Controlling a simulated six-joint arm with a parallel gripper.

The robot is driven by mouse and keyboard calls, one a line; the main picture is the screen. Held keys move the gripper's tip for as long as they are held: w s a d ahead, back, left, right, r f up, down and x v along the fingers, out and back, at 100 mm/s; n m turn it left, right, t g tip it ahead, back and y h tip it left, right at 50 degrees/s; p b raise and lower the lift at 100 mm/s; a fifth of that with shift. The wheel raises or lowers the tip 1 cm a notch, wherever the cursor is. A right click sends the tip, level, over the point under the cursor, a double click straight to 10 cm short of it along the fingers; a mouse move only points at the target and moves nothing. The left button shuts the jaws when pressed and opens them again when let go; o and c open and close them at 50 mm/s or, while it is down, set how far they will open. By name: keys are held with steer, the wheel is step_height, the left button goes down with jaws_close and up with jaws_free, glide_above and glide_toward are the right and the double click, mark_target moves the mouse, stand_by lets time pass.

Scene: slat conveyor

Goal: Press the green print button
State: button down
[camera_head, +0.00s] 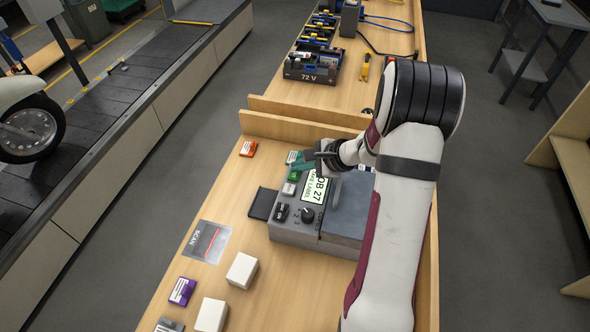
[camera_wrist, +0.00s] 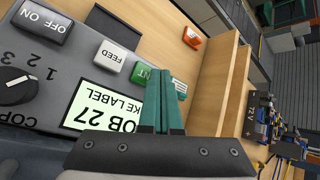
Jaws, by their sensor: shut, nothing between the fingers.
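The green print button (camera_wrist: 141,74) is on the grey label printer, beside the white FEED button (camera_wrist: 110,63). In the wrist view, my gripper's teal fingers (camera_wrist: 162,75) cover its right part. In the head view, the green button (camera_head: 293,176) shows just below my gripper (camera_head: 300,164). The fingers are shut together with nothing between them. Their tips are close to the button, but I cannot tell whether they touch it. The printer (camera_head: 290,232) has a lit screen (camera_head: 315,188) reading JOB 27, partly hidden by my gripper in the wrist view.
An ON/OFF switch (camera_wrist: 42,22) and a copies knob (camera_wrist: 15,86) share the panel. A small teal-and-white box (camera_head: 291,156) and an orange box (camera_head: 248,148) lie beyond the printer, before a wooden divider (camera_head: 290,128). White boxes (camera_head: 242,270) stand nearer. A conveyor runs left.

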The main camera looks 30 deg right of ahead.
mark_target(300, 173)
stand_by(0.3)
steer(key=shift+r, duration=3.4)
